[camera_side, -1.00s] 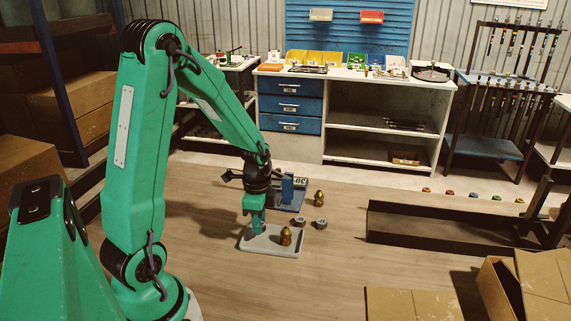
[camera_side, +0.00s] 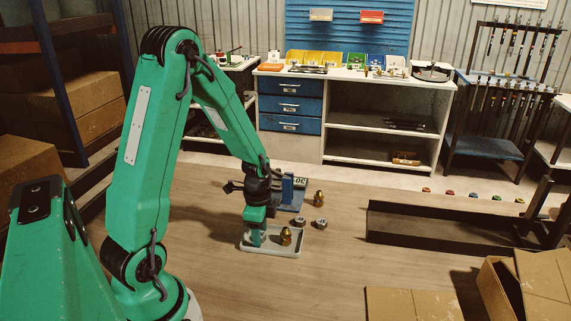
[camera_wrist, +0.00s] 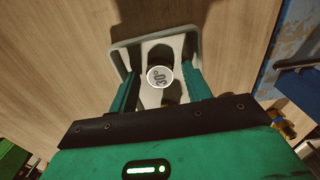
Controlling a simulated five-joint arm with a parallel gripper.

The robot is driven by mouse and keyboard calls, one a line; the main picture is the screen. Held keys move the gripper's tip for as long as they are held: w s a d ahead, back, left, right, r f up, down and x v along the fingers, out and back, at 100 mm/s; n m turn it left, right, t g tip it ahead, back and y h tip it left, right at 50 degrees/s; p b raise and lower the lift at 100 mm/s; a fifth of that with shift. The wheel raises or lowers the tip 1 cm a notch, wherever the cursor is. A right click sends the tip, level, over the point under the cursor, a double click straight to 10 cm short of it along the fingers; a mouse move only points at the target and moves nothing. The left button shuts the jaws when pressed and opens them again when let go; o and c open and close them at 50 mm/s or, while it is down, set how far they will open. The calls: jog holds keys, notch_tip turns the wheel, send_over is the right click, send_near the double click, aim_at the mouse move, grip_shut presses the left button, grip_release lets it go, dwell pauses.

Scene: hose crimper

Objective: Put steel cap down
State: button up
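The cap is over the grey tray (camera_wrist: 117,55). In the side view, my gripper (camera_side: 257,240) reaches down into the left part of the tray (camera_side: 270,252), and the cap cannot be picked out there. A brass fitting (camera_side: 285,237) stands upright in the tray, right of my gripper.
Two grey caps (camera_side: 300,222) (camera_side: 320,224) lie on the wooden surface right of the tray. Another brass fitting (camera_side: 319,199) stands behind them. A blue fixture (camera_side: 288,190) with a 30 sign stands behind the tray.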

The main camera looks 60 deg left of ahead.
jog(key=shift+r, duration=0.2)
notch_tip(320, 180, up, 12)
dwell(0.9)
dwell(0.5)
jog(key=s+d+r+n+t, duration=0.5)
jog(key=s+d+r+n, duration=0.3)
jog(key=d+r, duration=0.3)
jog(key=shift+d+r+t, duration=0.3)
jog(key=shift+d+r, duration=0.05)
jog(key=shift+d, duration=0.7)
dwell(0.6)
